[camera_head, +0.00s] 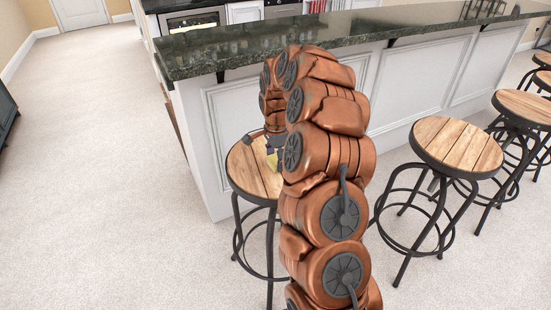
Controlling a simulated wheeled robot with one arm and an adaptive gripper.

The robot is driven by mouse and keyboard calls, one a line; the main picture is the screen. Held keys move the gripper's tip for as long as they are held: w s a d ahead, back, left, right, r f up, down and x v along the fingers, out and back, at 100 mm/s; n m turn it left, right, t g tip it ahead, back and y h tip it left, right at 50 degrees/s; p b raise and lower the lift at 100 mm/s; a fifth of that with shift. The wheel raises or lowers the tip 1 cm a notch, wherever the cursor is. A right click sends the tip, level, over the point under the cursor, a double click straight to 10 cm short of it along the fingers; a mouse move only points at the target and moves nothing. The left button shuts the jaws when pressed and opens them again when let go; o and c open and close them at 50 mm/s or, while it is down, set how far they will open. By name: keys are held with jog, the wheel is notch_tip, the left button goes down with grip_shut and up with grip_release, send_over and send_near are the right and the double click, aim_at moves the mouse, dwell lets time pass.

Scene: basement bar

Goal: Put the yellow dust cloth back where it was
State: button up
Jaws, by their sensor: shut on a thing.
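My gripper (271,148) is low over the wooden seat of the nearest left bar stool (248,172), partly hidden behind my copper-coloured arm. A small bit of yellow cloth (272,161) shows at the fingertips, and my gripper is shut on it. Most of the cloth is hidden by my arm and gripper. I cannot tell whether the cloth touches the stool seat.
A bar with a dark green stone counter (215,57) and white panels (428,78) stands just behind the stool. More stools stand to the right, the closest with a round wooden seat (458,145). The carpet (100,170) on the left is clear.

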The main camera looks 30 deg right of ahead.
aim_at(276, 158)
jog(key=shift+f, duration=0.25)
jog(key=o, duration=1.1)
jog(key=shift+r, duration=0.1)
notch_tip(276, 158, up, 11)
jog(key=b, duration=0.2)
jog(key=s+a+r+n, duration=0.4)
jog(key=s+a+n, duration=0.15)
jog(key=a, duration=0.35)
jog(key=s+a+r+n, duration=0.1)
jog(key=s+a+n, duration=0.4)
jog(key=s+a, duration=0.3)
jog(key=s+a+f+n, duration=0.1)
jog(key=s+n, duration=0.1)
jog(key=s, duration=0.6)
jog(key=s+a+f+n+g, duration=0.1)
jog(key=s+a+f+n, duration=0.1)
jog(key=s, duration=0.6)
jog(key=s+a+f+n, duration=0.1)
jog(key=s+n, duration=0.3)
jog(key=s, duration=0.4)
jog(key=shift+s+a+f+g, duration=0.35)
jog(key=shift+a+f+g, duration=0.05)
jog(key=shift+a, duration=0.05)
